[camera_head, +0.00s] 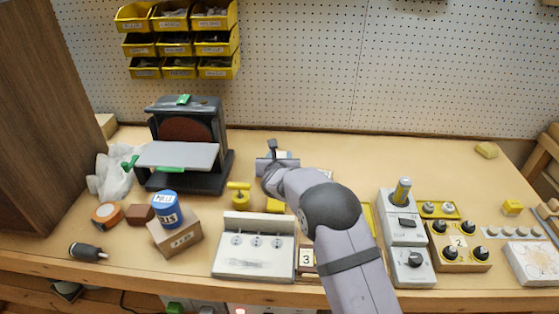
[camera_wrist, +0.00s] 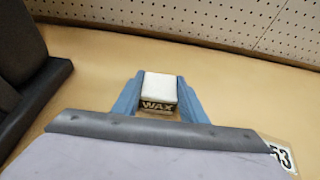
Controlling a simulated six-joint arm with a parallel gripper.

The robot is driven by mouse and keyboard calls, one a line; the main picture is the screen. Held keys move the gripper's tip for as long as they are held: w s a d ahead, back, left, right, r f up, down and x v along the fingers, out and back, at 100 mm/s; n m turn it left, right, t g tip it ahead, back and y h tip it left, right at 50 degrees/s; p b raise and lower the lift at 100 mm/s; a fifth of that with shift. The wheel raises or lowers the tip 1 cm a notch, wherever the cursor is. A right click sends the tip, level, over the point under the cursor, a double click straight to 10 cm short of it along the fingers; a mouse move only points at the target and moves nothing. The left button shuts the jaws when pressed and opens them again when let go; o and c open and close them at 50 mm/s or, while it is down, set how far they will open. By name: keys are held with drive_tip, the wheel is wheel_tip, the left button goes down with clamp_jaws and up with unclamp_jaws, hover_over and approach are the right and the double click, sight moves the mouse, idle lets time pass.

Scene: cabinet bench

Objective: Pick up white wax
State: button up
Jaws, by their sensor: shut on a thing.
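The white wax (camera_wrist: 160,88) is a small block with a white top and a dark side label reading "WAX", seen in the wrist view. My gripper (camera_wrist: 160,92) has its two blue fingers on either side of the block, shut on it. In the head view my gripper (camera_head: 280,158) is over the back middle of the bench, right of the sander. There the wax is mostly hidden by my gripper and arm. I cannot tell whether the block is touching the bench.
A disc sander (camera_head: 187,145) stands left of my gripper. A yellow fixture (camera_head: 239,194), a white switch panel (camera_head: 253,262) and a blue can (camera_head: 166,209) on a wooden block (camera_head: 175,237) lie nearer the front. Control boxes (camera_head: 404,237) stand right. The back right bench is mostly clear.

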sight(279, 156)
drive_tip(key=shift+r, duration=0.1)
wheel_tip(279, 156, up, 10)
drive_tip(key=shift+f+p, duration=0.1)
drive_tip(key=shift+p, duration=0.7)
